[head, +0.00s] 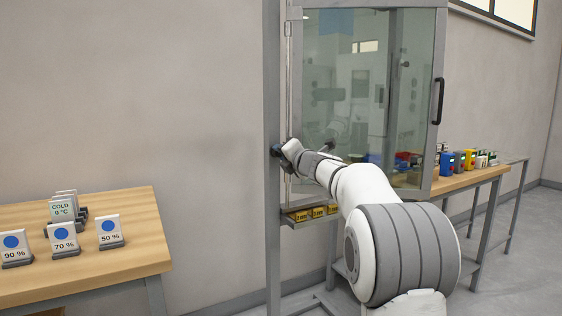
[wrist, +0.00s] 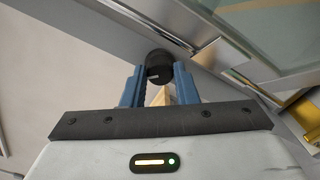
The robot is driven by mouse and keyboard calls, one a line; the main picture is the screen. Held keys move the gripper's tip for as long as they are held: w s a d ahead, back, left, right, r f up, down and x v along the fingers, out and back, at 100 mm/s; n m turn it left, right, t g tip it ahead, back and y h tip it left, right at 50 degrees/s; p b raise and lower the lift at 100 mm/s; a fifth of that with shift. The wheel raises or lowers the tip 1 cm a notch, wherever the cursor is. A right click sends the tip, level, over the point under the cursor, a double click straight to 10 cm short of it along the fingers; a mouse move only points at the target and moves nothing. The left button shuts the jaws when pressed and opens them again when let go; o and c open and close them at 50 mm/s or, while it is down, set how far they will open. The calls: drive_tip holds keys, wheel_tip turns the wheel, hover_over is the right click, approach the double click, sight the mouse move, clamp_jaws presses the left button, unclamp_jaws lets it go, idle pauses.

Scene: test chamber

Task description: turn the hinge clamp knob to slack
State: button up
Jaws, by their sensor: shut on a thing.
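The hinge clamp knob (wrist: 159,66) is a black round knob with a pale mark on its face, in the wrist view at top centre. It sits by the grey metal frame post. My gripper (wrist: 159,74) has its two blue fingers on either side of the knob and is shut on it. In the head view my gripper (head: 281,150) is at the left post of the glass-doored cabinet, at the hinge side. The knob is mostly hidden there behind the gripper and wrist. I cannot tell which setting the mark points to.
A wooden table (head: 130,262) with percent signs stands left. Another bench (head: 470,178) with coloured items stands right. The wall between left table and post is bare.

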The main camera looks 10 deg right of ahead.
drive_tip(key=n, duration=0.1)
drive_tip(key=n+b, duration=0.1)
drive_tip(key=n, duration=0.1)
drive_tip(key=n+b, duration=0.1)
drive_tip(key=n, duration=0.1)
drive_tip(key=shift+f, duration=0.25)
drive_tip(key=shift+n, duration=0.3)
drive_tip(key=o, duration=0.7)
drive_tip(key=shift+a, duration=0.1)
drive_tip(key=shift+r, duration=0.15)
drive_tip(key=shift+s, duration=0.1)
drive_tip(key=b+v, duration=0.1)
drive_tip(key=v, duration=0.6)
drive_tip(key=shift+s, duration=0.3)
